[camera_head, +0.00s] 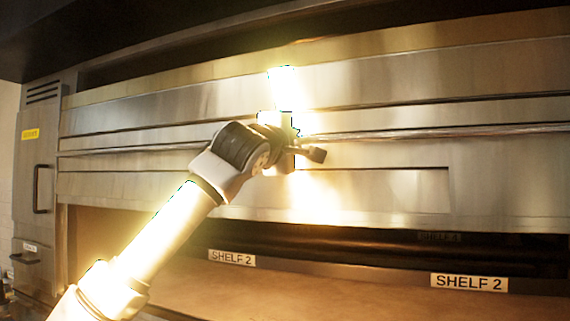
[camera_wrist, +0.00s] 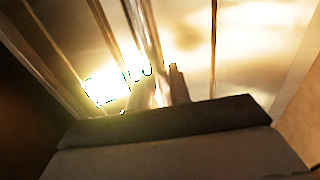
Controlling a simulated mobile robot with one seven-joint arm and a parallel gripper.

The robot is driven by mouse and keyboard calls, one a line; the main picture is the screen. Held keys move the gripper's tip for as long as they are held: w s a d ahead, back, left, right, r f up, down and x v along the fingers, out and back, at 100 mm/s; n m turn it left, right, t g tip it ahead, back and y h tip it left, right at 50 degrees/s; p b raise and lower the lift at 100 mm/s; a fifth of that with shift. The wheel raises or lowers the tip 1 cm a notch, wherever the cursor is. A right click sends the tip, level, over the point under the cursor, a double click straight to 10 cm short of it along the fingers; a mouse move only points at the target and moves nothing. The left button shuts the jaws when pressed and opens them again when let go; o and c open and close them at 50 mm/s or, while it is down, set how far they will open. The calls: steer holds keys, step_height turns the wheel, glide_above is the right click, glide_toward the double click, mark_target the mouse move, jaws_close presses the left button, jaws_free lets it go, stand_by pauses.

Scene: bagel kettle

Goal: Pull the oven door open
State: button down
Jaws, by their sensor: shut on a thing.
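The oven's steel front (camera_head: 380,187) fills most of the head view, and the door panel looks closed behind my gripper. A long horizontal handle bar (camera_head: 420,135) runs across it. My gripper (camera_head: 292,138) is at this bar, near the middle of the visible front. In the wrist view the bar (camera_wrist: 143,30) runs down between the fingers of my gripper (camera_wrist: 158,85), which look shut around it. Strong glare hides part of the fingers and the exact contact.
Below the front is a dark gap above a tan surface, with "SHELF 2" labels (camera_head: 469,282) on its edge. A steel side cabinet (camera_head: 30,160) with a vertical handle stands at the left. A dark overhang (camera_head: 150,28) is above.

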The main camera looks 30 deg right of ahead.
mark_target(300, 124)
steer(key=shift+r+p, duration=0.65)
steer(key=shift+r, duration=0.95)
steer(key=c, duration=1.3)
jaws_free()
steer(key=shift+c, duration=0.2)
steer(key=shift+a+f, duration=0.1)
steer(key=b+v, duration=0.6)
steer(key=v, duration=0.7)
steer(key=shift+s+a, duration=0.2)
steer(key=shift+s, duration=0.1)
